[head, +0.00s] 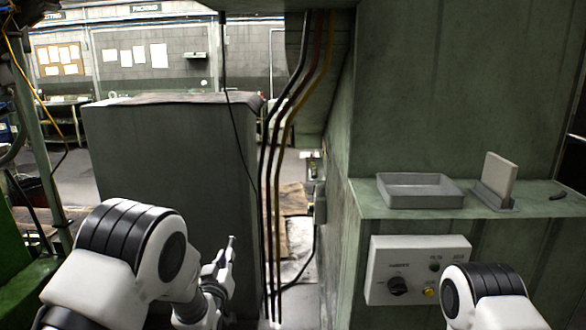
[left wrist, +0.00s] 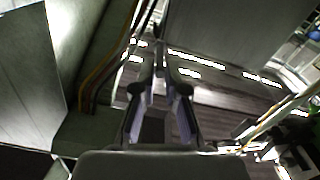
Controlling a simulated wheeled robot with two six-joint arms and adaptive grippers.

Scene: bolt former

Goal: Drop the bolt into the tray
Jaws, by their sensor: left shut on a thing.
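My left gripper (head: 228,258) is low in the middle of the head view, left of the hanging cables and well away from the tray. In the left wrist view its fingers (left wrist: 158,85) come together on a small thin dark piece, the bolt (left wrist: 158,55), whose shape is hard to make out. The grey, shallow, open tray (head: 420,203) sits on the green ledge at the right of the head view, and its inside looks empty. My right gripper is out of view; only part of my right arm shows at the lower right.
The green ledge (head: 370,203) also bears a pale plate in a grey stand (head: 497,190) and a small dark item (head: 557,197). A control panel (head: 418,270) with knobs is below. Hanging cables (head: 285,130) and a green wall stand between my left gripper and the ledge.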

